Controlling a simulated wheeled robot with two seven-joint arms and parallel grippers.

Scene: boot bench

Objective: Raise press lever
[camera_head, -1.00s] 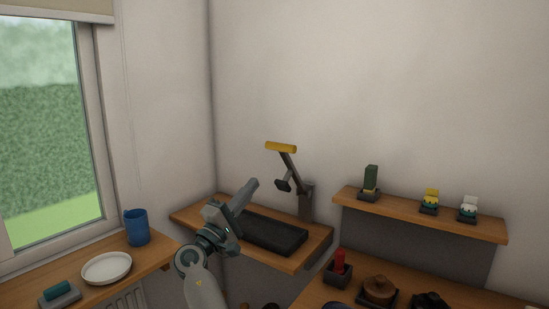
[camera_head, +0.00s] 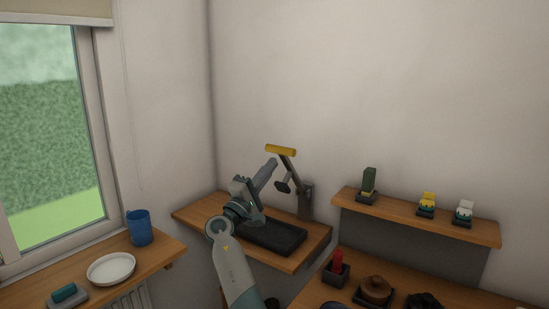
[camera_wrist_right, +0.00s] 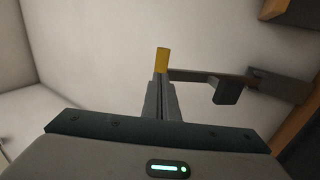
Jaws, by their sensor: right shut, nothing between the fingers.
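The press lever's yellow handle (camera_head: 281,149) is at the top of a grey arm that slants up and left from the upright post (camera_head: 305,200) on the corner shelf. A small dark pressing block (camera_head: 283,184) hangs from the arm. My right gripper (camera_head: 272,163) is shut and empty, just below and left of the handle. In the right wrist view, the shut fingers (camera_wrist_right: 162,78) point at the yellow handle (camera_wrist_right: 162,60), which shows right at their tips. I cannot tell whether they touch. The lever arm (camera_wrist_right: 205,75) runs right from it. My left gripper is not in view.
A black tray (camera_head: 273,238) lies on the corner shelf (camera_head: 195,211) below the lever. A small wall shelf (camera_head: 420,218) with several small items is at right. A blue mug (camera_head: 138,228) and white plate (camera_head: 111,268) stand at left. Air above the lever is clear.

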